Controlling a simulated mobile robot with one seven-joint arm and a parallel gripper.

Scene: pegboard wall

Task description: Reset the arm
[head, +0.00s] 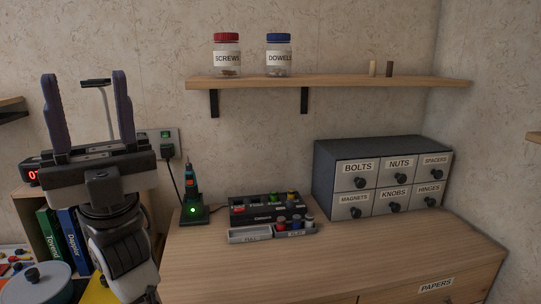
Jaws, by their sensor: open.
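My gripper (89,115) is at the left of the head view, raised with its two dark fingers pointing up. The fingers stand wide apart and no object is held between them. Behind the gap between the fingers, a dark hook-like piece (96,83) shows against the wall. My wrist and forearm run down from the gripper to the lower left, in front of a small bookshelf.
A wooden dresser (350,262) bears a charging screwdriver (190,190), a battery charger (264,205), a divided tray (250,236) and a grey drawer cabinet (325,170). Above, a shelf (340,83) holds two jars. Books (48,235) and a pot (40,284) are lower left.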

